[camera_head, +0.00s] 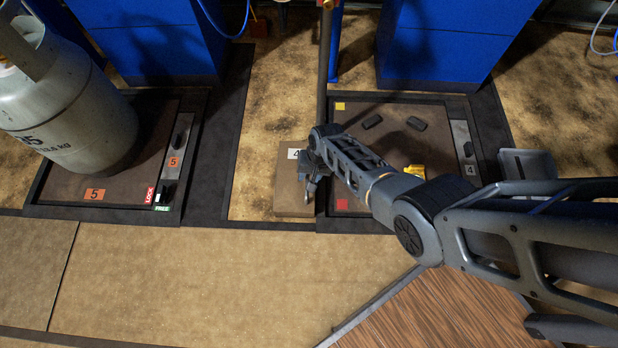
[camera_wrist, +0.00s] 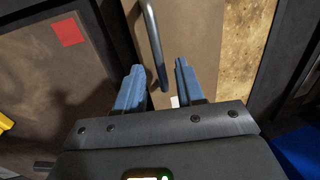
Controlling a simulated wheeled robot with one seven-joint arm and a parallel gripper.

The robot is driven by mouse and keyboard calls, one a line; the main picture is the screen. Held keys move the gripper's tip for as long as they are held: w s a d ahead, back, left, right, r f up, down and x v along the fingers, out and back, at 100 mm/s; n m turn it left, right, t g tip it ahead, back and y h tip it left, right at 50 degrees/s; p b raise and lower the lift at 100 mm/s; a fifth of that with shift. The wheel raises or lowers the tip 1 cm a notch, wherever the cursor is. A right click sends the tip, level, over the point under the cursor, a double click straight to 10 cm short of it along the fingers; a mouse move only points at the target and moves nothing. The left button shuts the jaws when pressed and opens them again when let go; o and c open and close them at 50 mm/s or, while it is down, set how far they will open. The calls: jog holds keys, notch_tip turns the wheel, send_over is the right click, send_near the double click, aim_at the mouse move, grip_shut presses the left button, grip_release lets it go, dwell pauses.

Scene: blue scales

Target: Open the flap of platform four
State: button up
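Platform four (camera_head: 400,185) is a dark square plate with a yellow mark, a red mark and a "4" label at its right edge. Its flap (camera_head: 288,205) is a flat tan panel at the platform's left, with a white "4" label (camera_head: 294,154). In the wrist view the flap (camera_wrist: 200,40) carries a curved metal handle (camera_wrist: 153,40). My gripper (camera_head: 310,190) is over the flap's right side. In the wrist view my gripper (camera_wrist: 160,68) is open, with the lower end of the handle between its two blue fingers. I cannot tell whether they touch it. The flap looks flat and closed.
A grey gas cylinder (camera_head: 60,95) stands on platform five (camera_head: 50,195) at the left. Blue cabinets (camera_head: 455,40) stand at the back. A vertical pole (camera_head: 323,70) rises behind the flap. A yellow object (camera_head: 414,171) is on platform four. The front floor is clear.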

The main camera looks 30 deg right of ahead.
jog(key=shift+w+a+f, duration=0.1)
jog(key=shift+f, duration=0.4)
grip_shut()
dwell(0.4)
